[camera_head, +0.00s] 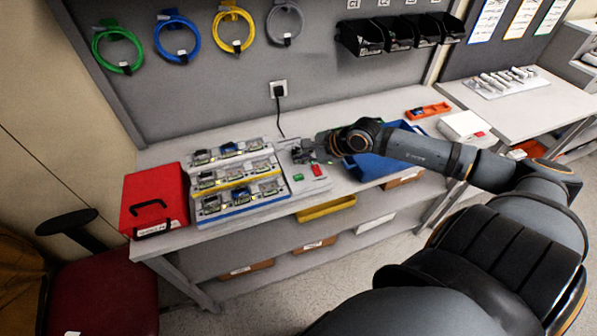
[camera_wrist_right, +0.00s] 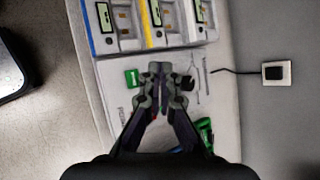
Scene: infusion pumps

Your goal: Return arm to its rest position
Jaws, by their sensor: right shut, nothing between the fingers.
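My right arm (camera_head: 425,152) reaches in from the right across the workbench. My right gripper (camera_head: 322,150) is above the grey test station (camera_head: 308,181), beside the tiered rack of infusion pump units. In the right wrist view the gripper (camera_wrist_right: 165,88) has its fingertips together with nothing between them. A green button (camera_wrist_right: 131,78) on the station shows beside the fingertips. The station also carries a red button (camera_head: 317,170), and the gripper hides part of its top. My left gripper is not in view.
The pump rack (camera_head: 228,207) stands left of the station, with a red case (camera_head: 155,200) beyond it. A blue bin (camera_head: 372,168) lies under my right forearm. A wall socket (camera_head: 278,88) with a plugged cable is behind. A yellow tray (camera_head: 326,209) sits below the tabletop.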

